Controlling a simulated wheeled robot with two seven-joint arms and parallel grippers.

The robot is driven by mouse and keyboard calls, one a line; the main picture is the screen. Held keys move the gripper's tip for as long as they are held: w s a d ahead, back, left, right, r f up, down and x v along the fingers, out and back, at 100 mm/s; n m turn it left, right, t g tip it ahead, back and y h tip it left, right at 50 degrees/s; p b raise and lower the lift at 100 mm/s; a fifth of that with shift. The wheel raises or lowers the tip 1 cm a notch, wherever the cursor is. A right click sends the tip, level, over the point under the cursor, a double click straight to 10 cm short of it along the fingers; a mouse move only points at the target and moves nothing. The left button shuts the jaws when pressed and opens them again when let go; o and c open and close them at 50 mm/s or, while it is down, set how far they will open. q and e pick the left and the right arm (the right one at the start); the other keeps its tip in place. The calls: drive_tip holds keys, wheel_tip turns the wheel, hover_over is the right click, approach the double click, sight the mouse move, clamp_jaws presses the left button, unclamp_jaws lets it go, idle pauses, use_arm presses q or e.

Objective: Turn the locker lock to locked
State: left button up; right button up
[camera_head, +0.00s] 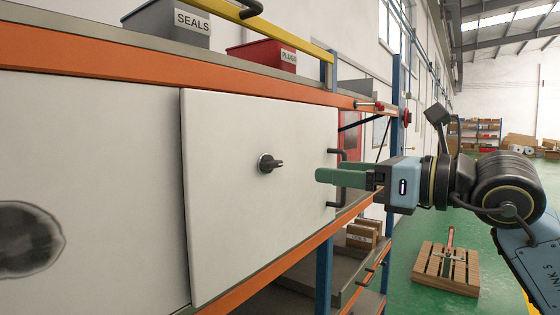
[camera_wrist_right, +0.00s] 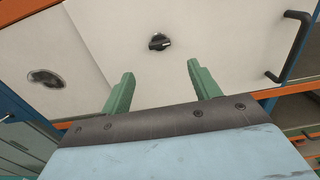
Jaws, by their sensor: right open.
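The locker door (camera_head: 225,200) is a white panel, standing closed or nearly so in an orange-framed rack. Its lock (camera_head: 268,163) is a round dark knob with a small lever, near the door's middle; in the head view the lever points right. The lock also shows in the right wrist view (camera_wrist_right: 159,42), ahead of the fingers and apart from them. My right gripper (camera_head: 320,175) has green fingers, is open and empty, and is in front of the door between the lock and the black handle (camera_head: 337,178), partly covering that handle. My left gripper is out of view.
A wooden pallet (camera_head: 446,268) lies on the green floor at right.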

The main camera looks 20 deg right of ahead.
sight(277, 165)
drive_tip(key=p+x, duration=0.3)
drive_tip(key=x, duration=0.7)
drive_tip(key=shift+r, duration=0.1)
drive_tip(key=shift+w+a, duration=0.45)
